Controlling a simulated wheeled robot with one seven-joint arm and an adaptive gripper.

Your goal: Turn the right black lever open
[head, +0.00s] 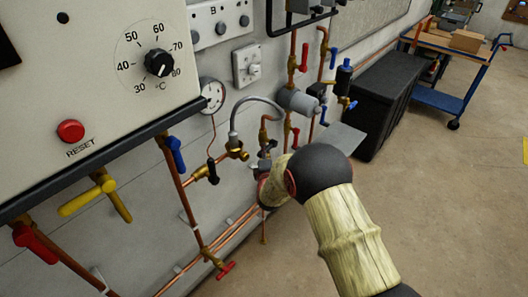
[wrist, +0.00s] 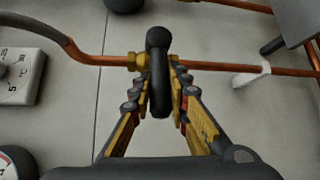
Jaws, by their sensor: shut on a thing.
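The black lever (wrist: 158,72) is in the middle of the wrist view, on a brass valve (wrist: 137,61) in a copper pipe. It lies across the pipe in that view. My gripper (wrist: 158,92) has a finger on each side of the lever and is shut on it. In the head view my wrist and forearm hide most of the gripper and the lever it holds. Another black lever (head: 212,173) hangs from a brass valve further left in the head view, clear of my gripper.
Red levers (head: 304,58), a blue lever (head: 176,153) and a yellow handle (head: 97,196) sit on nearby pipes. A grey hose (head: 258,101) and a gauge (head: 212,95) are left of my gripper. A black chest (head: 385,100) and a blue cart (head: 440,100) stand beyond; floor at right is clear.

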